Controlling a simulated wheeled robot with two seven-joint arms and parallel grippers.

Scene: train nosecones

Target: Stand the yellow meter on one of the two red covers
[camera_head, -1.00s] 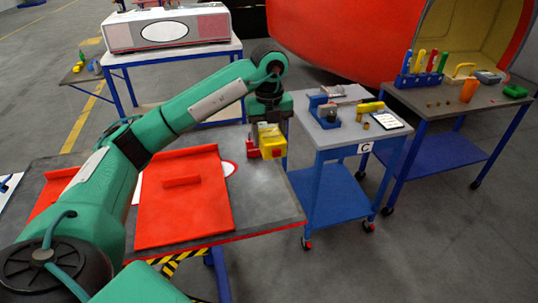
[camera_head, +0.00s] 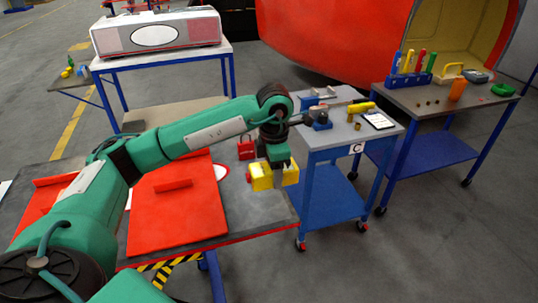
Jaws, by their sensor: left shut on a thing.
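The yellow meter (camera_head: 262,178) is in my left gripper (camera_head: 279,178), which is shut on it over the right end of the grey table. The meter looks close to the table top; I cannot tell whether it touches. One red cover (camera_head: 180,208), a flat panel with a raised handle, lies on the table left of the meter. The other red cover (camera_head: 36,205) lies farther left, partly hidden by my left arm. My right gripper is not in view.
A small red object (camera_head: 246,148) stands on the table behind the meter. A blue cart (camera_head: 338,143) marked C stands to the right, holding a vise and tools. A bare strip of grey table (camera_head: 255,212) lies right of the nearer cover.

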